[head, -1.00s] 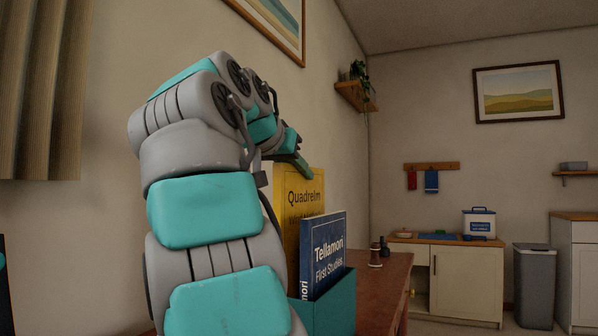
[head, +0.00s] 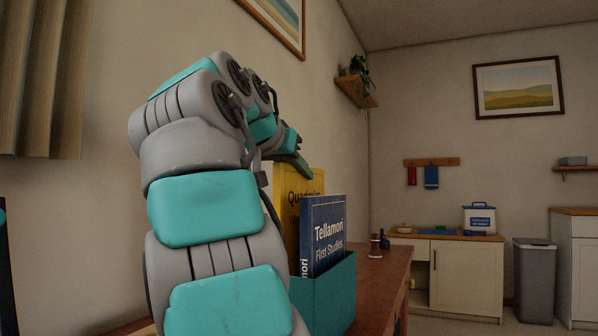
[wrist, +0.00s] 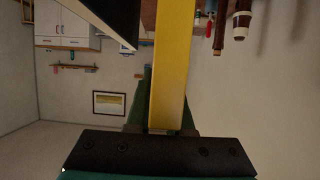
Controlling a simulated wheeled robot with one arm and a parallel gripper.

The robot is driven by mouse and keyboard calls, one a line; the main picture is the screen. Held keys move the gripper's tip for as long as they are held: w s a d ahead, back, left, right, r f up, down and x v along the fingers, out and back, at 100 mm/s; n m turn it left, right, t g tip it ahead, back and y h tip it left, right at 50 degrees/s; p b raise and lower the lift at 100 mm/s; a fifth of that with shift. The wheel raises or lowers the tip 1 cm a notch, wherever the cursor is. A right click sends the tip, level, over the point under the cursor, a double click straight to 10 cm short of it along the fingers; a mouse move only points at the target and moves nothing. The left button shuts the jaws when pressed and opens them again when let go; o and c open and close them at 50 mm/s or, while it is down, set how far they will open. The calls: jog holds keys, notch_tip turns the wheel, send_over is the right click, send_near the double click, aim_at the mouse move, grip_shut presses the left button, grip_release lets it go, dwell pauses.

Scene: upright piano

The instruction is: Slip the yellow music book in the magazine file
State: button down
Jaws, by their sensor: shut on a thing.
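My gripper (head: 300,168) is shut on the top edge of the yellow music book (head: 291,187), which it holds upright. In the wrist view the yellow spine (wrist: 172,65) runs between the green fingers (wrist: 160,122). The teal magazine file (head: 333,295) stands on the brown top, with the blue book "Tellamori First Studies" (head: 325,235) upright in it. The yellow book is behind the blue book. Its lower part is hidden, so I cannot tell whether its bottom edge is inside the file.
Small dark and brown items (head: 376,246) stand on the brown top (head: 384,280) beyond the file. The wall runs close behind on the left, with a plant shelf (head: 357,93) above. A cabinet (head: 465,275) and grey bin (head: 534,280) are farther off.

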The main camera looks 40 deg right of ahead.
aim_at(276, 180)
jog(key=shift+f+b, duration=2.5)
jog(key=shift+f, duration=0.25)
jog(key=c, duration=0.7)
grip_release()
jog(key=shift+a, duration=0.1)
jog(key=p+v, duration=0.1)
jog(key=v, duration=0.5)
jog(key=shift+s+a+r, duration=0.1)
jog(key=shift+a+r, duration=0.15)
jog(key=shift+r, duration=0.05)
jog(key=shift+s+a+p, duration=0.2)
jog(key=shift+a+p, duration=0.1)
jog(key=shift+a, duration=0.15)
